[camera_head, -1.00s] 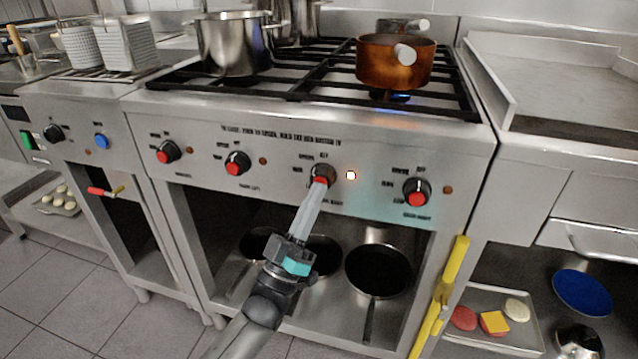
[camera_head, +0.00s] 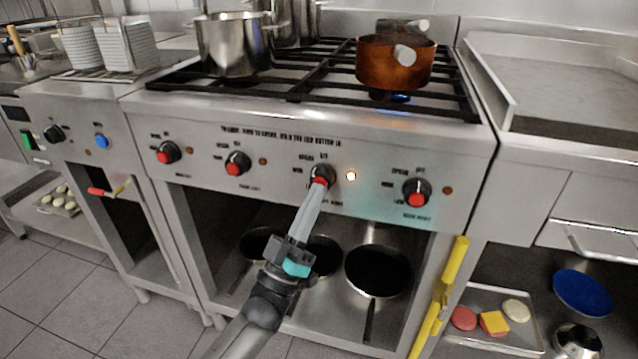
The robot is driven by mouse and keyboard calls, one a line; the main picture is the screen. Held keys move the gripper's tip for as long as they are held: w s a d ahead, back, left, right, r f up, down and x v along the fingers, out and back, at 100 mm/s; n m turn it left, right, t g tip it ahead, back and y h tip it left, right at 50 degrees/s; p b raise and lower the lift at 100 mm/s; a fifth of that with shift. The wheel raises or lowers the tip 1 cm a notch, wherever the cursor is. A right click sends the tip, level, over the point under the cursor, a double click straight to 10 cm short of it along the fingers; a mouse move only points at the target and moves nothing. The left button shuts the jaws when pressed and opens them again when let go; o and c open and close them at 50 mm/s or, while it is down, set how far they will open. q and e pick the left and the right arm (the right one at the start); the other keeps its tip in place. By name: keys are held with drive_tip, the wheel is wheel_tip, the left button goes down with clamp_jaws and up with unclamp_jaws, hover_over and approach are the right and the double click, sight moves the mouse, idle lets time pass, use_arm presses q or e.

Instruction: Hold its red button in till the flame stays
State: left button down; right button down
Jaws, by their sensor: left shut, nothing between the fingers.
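The stove's front panel (camera_head: 200,130) carries several black knobs, each with a red button below it. My left gripper (camera_head: 318,186) is shut and empty, its fingertips at the red button of the third knob (camera_head: 323,172). The tips partly cover that button; I cannot tell how deep it is pressed. The small indicator lamp (camera_head: 351,176) beside that knob glows orange-white, while the other lamps look dull. A blue flame (camera_head: 400,97) shows under the copper pan (camera_head: 396,62) at the right of the hob. My right gripper is out of view.
The fourth knob (camera_head: 417,190) is close to the right of my gripper. Dark frying pans (camera_head: 377,270) stand on the open shelf below. A yellow handle (camera_head: 455,262) stands at the stove's lower right. Steel pots (camera_head: 232,45) are on the hob.

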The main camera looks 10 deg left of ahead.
use_arm(q)
drive_tip(key=shift+s+p, duration=0.35)
drive_tip(key=shift+s, duration=0.3)
drive_tip(key=s+p, duration=0.2)
drive_tip(key=s, duration=0.3)
drive_tip(key=shift+a+p, duration=0.15)
drive_tip(key=shift+p, duration=0.2)
